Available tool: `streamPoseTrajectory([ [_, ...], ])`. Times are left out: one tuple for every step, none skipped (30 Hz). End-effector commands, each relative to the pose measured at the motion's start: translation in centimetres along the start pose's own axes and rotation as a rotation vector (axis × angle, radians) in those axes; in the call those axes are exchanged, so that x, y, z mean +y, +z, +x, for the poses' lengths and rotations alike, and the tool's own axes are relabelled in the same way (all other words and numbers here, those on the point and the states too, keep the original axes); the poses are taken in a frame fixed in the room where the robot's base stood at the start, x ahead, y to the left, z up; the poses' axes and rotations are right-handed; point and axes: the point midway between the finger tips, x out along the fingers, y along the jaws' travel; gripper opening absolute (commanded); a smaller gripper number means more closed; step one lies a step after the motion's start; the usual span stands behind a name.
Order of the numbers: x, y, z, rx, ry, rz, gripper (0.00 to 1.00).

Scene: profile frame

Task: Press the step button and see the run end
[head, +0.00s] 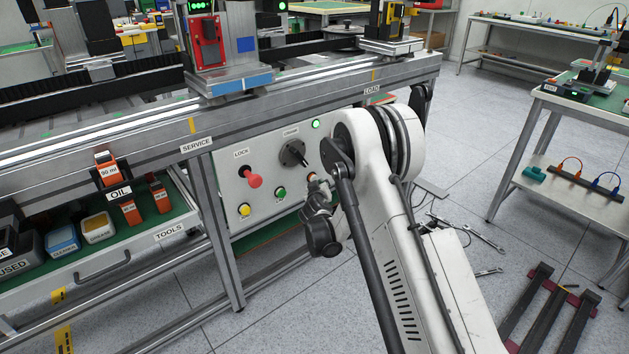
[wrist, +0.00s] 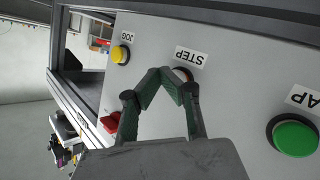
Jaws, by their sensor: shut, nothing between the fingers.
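The step button (wrist: 183,74) shows in the wrist view as a small orange-brown patch below the STEP label (wrist: 190,57), mostly hidden behind my fingertips. My gripper (wrist: 166,77) is shut and empty, its green-grey fingers meeting right in front of the button. I cannot tell whether the tips touch it. In the head view my gripper (head: 313,187) is at the right part of the pale control panel (head: 262,217), partly hidden by my own arm. A green lamp (head: 316,124) is lit at the panel's top right.
A yellow JOG button (wrist: 120,54) and a large green button (wrist: 293,137) flank STEP. The head view shows a red LOCK knob (head: 253,178), a black rotary switch (head: 294,153), and green (head: 280,192) and yellow (head: 244,209) buttons. An open tools drawer (head: 130,255) is at left.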

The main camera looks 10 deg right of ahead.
Motion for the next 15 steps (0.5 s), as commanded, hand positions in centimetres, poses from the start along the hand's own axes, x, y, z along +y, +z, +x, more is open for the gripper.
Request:
streamPoseTrajectory([
  [0.1,0.08,-0.12,0.0,0.0,0.0,0.0],
  [0.13,0.11,-0.16,0.0,0.0,0.0,0.0],
  [0.14,0.13,-0.19,0.0,0.0,0.0,0.0],
  [0.14,0.14,-0.2,0.0,0.0,0.0,0.0],
  [0.14,0.14,-0.2,0.0,0.0,0.0,0.0],
  [0.14,0.13,-0.2,0.0,0.0,0.0,0.0],
  [0.14,0.13,-0.19,0.0,0.0,0.0,0.0],
  [0.13,0.13,-0.2,0.0,0.0,0.0,0.0],
  [0.13,0.13,-0.2,0.0,0.0,0.0,0.0],
  [0.13,0.13,-0.2,0.0,0.0,0.0,0.0],
  [0.14,0.15,-0.21,0.0,0.0,0.0,0.0],
  [0.18,0.18,-0.25,0.0,0.0,0.001,0.0],
  [0.22,0.22,-0.31,0.0,0.0,0.001,0.0],
  [0.28,0.28,-0.38,0.0,0.0,0.001,0.0],
  [0.39,0.39,-0.52,0.0,0.0,0.001,0.0],
])
